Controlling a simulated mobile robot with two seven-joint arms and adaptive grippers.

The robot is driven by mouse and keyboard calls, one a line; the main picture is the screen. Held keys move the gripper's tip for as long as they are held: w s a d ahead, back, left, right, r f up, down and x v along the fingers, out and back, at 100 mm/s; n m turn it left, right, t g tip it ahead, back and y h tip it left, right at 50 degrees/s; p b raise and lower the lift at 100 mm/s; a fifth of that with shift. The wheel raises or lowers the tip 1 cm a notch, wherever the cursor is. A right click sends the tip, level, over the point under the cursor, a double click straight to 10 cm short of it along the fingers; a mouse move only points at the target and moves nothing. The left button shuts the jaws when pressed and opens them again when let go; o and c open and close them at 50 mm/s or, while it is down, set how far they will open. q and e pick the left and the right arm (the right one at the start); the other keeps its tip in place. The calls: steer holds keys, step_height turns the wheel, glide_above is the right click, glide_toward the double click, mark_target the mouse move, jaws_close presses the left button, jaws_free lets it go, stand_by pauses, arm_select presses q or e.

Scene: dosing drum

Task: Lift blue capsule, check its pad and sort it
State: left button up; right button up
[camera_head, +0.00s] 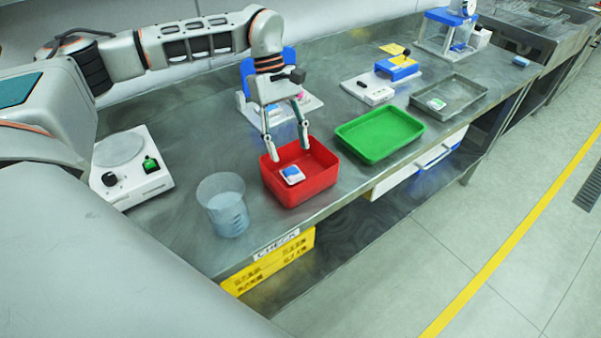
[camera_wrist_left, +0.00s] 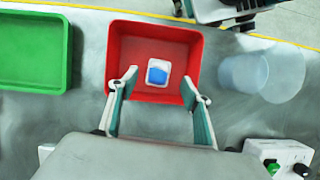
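A small capsule with a blue face and a pale rim (camera_head: 292,174) lies on the floor of the red tray (camera_head: 318,192), towards its left part in the head view. The capsule also shows in the left wrist view (camera_wrist_left: 158,72), beyond my fingertips, inside the red tray (camera_wrist_left: 118,48). My left gripper (camera_head: 290,156) is above the red tray, pointing down. Its two fingers are spread apart with nothing between them, as the left wrist view also shows (camera_wrist_left: 160,84). The underside of the capsule is hidden. My right gripper does not show.
A clear beaker (camera_head: 228,219) stands left of the red tray, near the front edge. A white hotplate (camera_head: 148,190) is farther left. A green tray (camera_head: 352,147) lies to the right, then a grey tray (camera_head: 470,108). A blue-topped device (camera_head: 398,67) stands behind.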

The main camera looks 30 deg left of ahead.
arm_select(q)
steer(key=v, duration=1.2)
steer(key=shift+d+f, duration=0.1)
stand_by(0.4)
